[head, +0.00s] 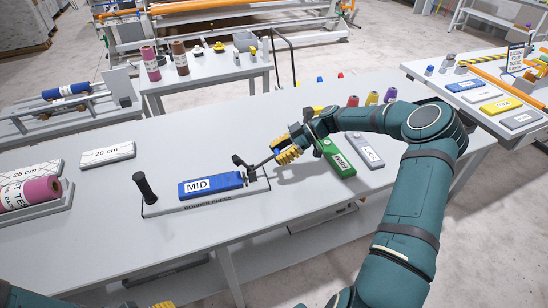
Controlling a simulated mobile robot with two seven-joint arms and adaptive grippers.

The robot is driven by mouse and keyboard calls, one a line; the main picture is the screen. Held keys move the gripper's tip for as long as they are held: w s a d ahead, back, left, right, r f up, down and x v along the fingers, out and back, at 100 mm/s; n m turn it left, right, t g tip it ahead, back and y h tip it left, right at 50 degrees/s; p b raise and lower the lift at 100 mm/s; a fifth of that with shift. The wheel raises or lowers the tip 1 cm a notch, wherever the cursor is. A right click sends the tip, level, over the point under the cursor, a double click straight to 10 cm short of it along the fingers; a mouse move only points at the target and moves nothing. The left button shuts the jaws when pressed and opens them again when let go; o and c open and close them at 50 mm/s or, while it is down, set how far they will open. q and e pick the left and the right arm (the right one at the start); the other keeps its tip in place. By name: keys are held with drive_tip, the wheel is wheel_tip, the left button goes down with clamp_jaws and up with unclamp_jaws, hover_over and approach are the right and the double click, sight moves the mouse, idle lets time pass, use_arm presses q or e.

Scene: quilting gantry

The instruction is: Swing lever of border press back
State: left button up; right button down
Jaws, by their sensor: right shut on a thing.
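The border press (205,207) is a grey plate on the long table with a black upright post (146,187) at its left end. A blue block marked MID (211,186) lies on it. The lever (257,166) is at the right end, a thin rod on a dark hinge, leaning up to the right. My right gripper (279,151) has its yellow fingers shut on the lever's upper end; the fingers hide the grip. Only a yellow and dark bit of my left gripper (163,304) shows at the bottom edge, and its jaws cannot be made out.
A green FIRM block (339,160) and a grey block (366,151) lie close right of my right gripper. Coloured spools (373,98) stand behind my forearm. White blocks (108,153) and a pink roll (34,193) are at the left. The table front is clear.

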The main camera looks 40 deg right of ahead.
drive_tip(key=shift+s+d+f+y+b, duration=0.1)
drive_tip(key=shift+d+f+y+b, duration=0.05)
drive_tip(key=shift+f+y+b, duration=0.4)
drive_tip(key=shift+s+d+f+y+b, duration=0.1)
drive_tip(key=shift+d+f+y+b, duration=0.05)
drive_tip(key=shift+f+y+b, duration=0.35)
drive_tip(key=shift+r, duration=0.15)
drive_tip(key=c, duration=0.5)
unclamp_jaws()
drive_tip(key=shift+c, duration=0.2)
drive_tip(key=shift+t, duration=0.3)
drive_tip(key=shift+d, duration=0.1)
drive_tip(key=v, duration=1.2)
drive_tip(key=shift+r, duration=0.15)
